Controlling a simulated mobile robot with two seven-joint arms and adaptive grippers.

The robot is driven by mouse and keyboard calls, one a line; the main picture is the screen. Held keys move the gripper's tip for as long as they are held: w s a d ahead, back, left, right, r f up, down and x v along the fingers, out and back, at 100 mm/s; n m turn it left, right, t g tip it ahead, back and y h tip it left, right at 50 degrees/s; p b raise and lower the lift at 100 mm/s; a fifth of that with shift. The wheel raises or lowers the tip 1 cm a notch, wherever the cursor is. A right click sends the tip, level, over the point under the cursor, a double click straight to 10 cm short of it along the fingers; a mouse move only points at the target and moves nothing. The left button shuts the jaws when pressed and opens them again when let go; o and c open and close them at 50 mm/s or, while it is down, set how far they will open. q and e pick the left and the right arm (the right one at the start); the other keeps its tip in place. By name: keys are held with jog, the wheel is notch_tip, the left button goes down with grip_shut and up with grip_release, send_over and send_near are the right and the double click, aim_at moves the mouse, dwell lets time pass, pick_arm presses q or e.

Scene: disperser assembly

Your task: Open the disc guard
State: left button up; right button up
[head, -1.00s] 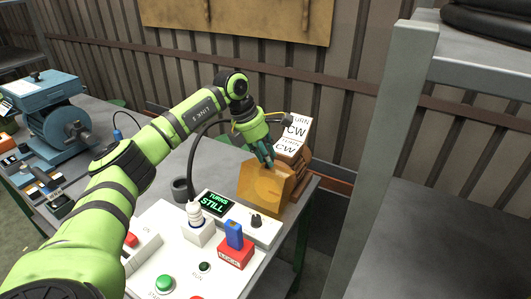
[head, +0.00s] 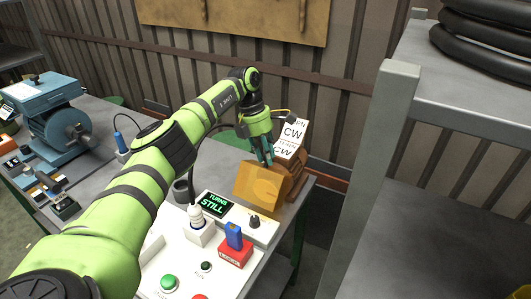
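The amber disc guard (head: 259,188) sits at the far right corner of the workbench, in front of a brown housing (head: 296,176). It looks closed, and a round shape shows faintly through its face. My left gripper (head: 265,159) points down at the guard's top edge. Its fingertips are at or just above that edge; I cannot tell whether they touch it. The gap between the fingers is too small to read. My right gripper is not in view.
White "CW" signs (head: 293,138) stand just behind the guard. A control panel (head: 222,255) with a "STILL" display (head: 214,203), red lock block (head: 236,252) and buttons lies in front. A blue machine (head: 62,125) stands at left. A grey shelf frame (head: 395,115) rises at right.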

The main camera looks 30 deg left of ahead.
pick_arm(q)
jog(key=o, duration=0.3)
jog(key=shift+w, duration=0.15)
jog(key=shift+r, duration=0.15)
jog(key=v, duration=1.1)
jog(key=shift+r, duration=0.4)
